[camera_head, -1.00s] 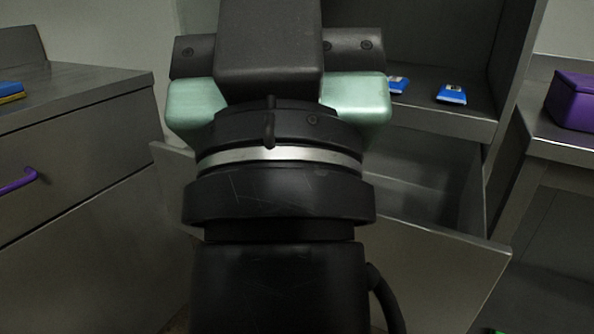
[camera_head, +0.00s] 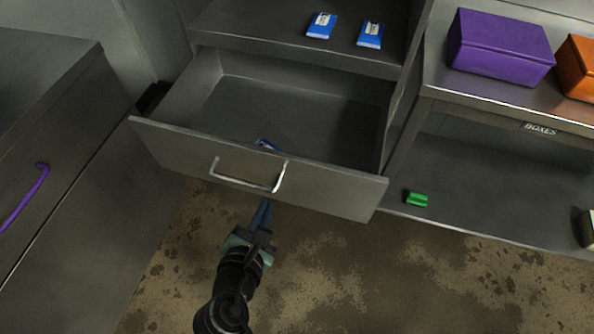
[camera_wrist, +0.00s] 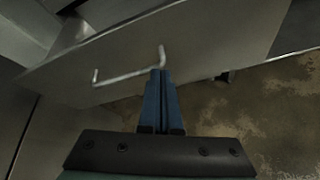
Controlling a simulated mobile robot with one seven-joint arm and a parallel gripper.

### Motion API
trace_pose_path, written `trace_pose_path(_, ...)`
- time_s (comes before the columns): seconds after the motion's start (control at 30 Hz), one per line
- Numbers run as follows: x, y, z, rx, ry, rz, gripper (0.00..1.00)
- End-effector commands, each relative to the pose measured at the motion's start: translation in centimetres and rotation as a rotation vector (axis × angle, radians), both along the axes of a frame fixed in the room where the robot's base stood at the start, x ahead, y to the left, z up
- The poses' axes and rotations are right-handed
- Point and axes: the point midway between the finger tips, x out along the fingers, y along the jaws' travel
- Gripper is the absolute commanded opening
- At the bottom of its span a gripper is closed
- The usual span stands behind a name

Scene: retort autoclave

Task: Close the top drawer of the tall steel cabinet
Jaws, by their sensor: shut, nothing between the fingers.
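The top drawer (camera_head: 330,188) of the tall steel cabinet (camera_head: 290,48) is pulled out, with its open inside in view. A small blue item lies in it, partly hidden by the drawer front. A pale bar handle (camera_head: 245,183) is on the front, and it also shows in the wrist view (camera_wrist: 125,76). My gripper (camera_head: 265,204) is shut and empty, with blue fingers pointing toward the drawer front. In the wrist view the fingertips (camera_wrist: 159,72) appear close to the right end of the handle; I cannot tell whether they touch.
Two blue-and-white packets (camera_head: 345,29) lie on the shelf above the drawer. At right, a table holds a purple box (camera_head: 500,50) and an orange box (camera_head: 578,65); a green item (camera_head: 416,199) is below. A counter with a purple handle (camera_head: 28,198) stands at left. The stained floor in front is clear.

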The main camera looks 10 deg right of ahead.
Motion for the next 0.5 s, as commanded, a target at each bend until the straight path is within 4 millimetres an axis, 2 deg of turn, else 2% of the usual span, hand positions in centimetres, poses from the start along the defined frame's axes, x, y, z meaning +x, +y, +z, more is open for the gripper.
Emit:
trace_pose_path(0.03,-1.7,-0.3,0.3,-0.096,0.075,0.032,0.0)
trace_pose_path(0.1,-3.3,-0.8,-0.6,-0.207,0.153,0.072,0.0)
trace_pose_path(0.23,-5.2,-1.3,-1.6,-0.329,0.238,0.118,0.0)
trace_pose_path(0.37,-5.3,-1.7,-2.4,-0.364,0.261,0.132,0.0)
trace_pose_path(0.5,-3.8,-2.5,-3.4,-0.362,0.259,0.128,0.0)
